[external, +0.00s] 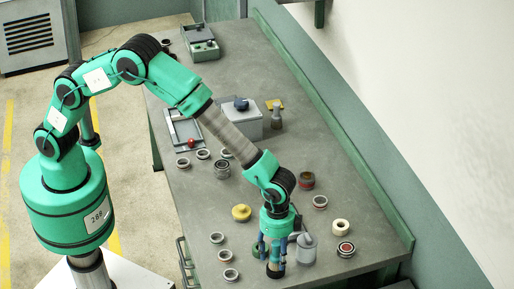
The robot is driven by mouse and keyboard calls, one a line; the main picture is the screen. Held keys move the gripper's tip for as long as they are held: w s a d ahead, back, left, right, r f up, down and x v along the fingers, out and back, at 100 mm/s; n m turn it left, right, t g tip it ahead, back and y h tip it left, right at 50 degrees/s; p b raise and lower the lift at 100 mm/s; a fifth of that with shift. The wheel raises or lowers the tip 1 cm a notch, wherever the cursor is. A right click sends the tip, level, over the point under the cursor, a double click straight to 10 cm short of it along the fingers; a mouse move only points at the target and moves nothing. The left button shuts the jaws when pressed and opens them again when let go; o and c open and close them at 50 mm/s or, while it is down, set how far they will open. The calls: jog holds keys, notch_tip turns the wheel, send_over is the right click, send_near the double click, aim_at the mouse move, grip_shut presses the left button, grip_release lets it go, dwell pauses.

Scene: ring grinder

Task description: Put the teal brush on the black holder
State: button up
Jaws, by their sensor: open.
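My gripper (272,256) is open and points straight down near the front edge of the workbench. A small dark teal item (275,270) with a paler part shows just below and between the fingers. It may be the teal brush, but it is too small and too covered to be sure. I cannot tell whether the fingers touch it. A dark round item (257,248) is partly hidden behind the fingers. I cannot clearly make out the black holder in this view.
A grey canister (306,250) stands close to the right of my gripper. A yellow knob-like piece (241,212), a cream roll (341,227) and several metal rings lie around. A grey box (240,124) and a tray (172,131) stand farther back. The bench's right strip is clear.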

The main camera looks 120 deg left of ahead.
aim_at(278, 248)
notch_tip(278, 248, up, 10)
jog(key=shift+f+p, duration=0.2)
jog(key=shift+p, duration=0.25)
jog(key=shift+r, duration=0.15)
dwell(0.5)
jog(key=shift+s+r, duration=0.15)
jog(key=shift+r, duration=0.15)
jog(key=s+d+r+t, duration=0.1)
jog(key=s+d+r, duration=0.1)
jog(key=s+r, duration=0.95)
jog(key=s+d+r+t, duration=0.2)
jog(key=s+d+r, duration=0.1)
jog(key=s+r, duration=0.85)
jog(key=s+d+r+n+t, duration=0.1)
jog(key=s+r, duration=0.1)
jog(key=s, duration=1.1)
jog(key=s+d+r+t, duration=0.1)
jog(key=s, duration=1.2)
jog(key=shift+s+d+r+n+t, duration=0.2)
jog(key=shift+r+n+t, duration=0.1)
jog(key=shift+r+n, duration=0.1)
